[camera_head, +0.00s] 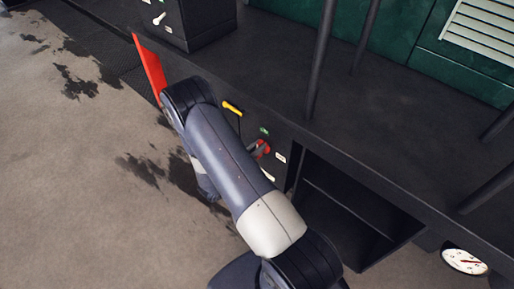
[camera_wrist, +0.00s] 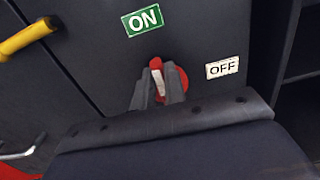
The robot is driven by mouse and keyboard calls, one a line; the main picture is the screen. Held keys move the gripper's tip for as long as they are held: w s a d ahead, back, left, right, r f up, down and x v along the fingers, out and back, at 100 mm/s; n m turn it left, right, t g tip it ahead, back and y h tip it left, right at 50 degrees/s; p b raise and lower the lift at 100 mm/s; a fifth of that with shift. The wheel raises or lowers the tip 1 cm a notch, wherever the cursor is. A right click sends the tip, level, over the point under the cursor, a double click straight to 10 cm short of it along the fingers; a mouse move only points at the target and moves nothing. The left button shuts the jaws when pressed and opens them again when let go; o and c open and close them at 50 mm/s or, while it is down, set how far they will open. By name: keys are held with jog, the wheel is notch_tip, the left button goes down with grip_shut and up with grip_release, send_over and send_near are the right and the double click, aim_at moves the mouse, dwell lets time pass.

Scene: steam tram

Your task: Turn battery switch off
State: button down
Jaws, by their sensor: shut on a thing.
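The battery switch (camera_wrist: 183,80) is a red round knob with a red handle (camera_wrist: 156,63) carrying a white stripe, on a dark panel. In the wrist view the handle's tip points up, toward the green ON label (camera_wrist: 142,20). The white OFF label (camera_wrist: 222,68) is to the right. My gripper (camera_wrist: 159,90) is shut on the handle, one grey finger on each side, hiding its lower part. In the head view the red switch (camera_head: 263,148) shows just right of my arm, near the ON label (camera_head: 264,131) and OFF label (camera_head: 281,157).
A yellow handle (camera_head: 232,108) is left of the switch. A red panel (camera_head: 149,66) sticks out at the upper left. An open dark compartment (camera_head: 350,205) lies right of the switch panel. Dark posts (camera_head: 321,60) rise above the ledge. A gauge (camera_head: 464,261) is at the lower right.

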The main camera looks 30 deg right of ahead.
aim_at(270, 150)
jog(key=shift+f, duration=0.15)
jog(key=m+b, duration=0.3)
jog(key=b, duration=0.1)
jog(key=s+f+m+b, duration=0.1)
jog(key=m+b, duration=0.2)
jog(key=b, duration=0.2)
jog(key=m+b, duration=0.3)
jog(key=b, duration=0.2)
jog(key=shift+s+d+f+m, duration=0.2)
jog(key=shift+s+d+m, duration=0.1)
jog(key=shift+s, duration=0.1)
jog(key=m+b, duration=0.2)
jog(key=b, duration=0.1)
jog(key=m+b, duration=0.2)
jog(key=b, duration=0.1)
jog(key=f+m+b, duration=0.1)
jog(key=b, duration=0.3)
jog(key=shift+s+d+m, duration=0.1)
jog(key=shift+s+m, duration=0.15)
jog(key=shift+m, duration=0.15)
jog(key=m+b, duration=0.2)
jog(key=b, duration=0.1)
jog(key=shift+b, duration=0.3)
jog(key=shift+m, duration=0.3)
jog(key=c, duration=1.5)
grip_release()
jog(key=shift+o, duration=0.2)
jog(key=shift+r, duration=0.1)
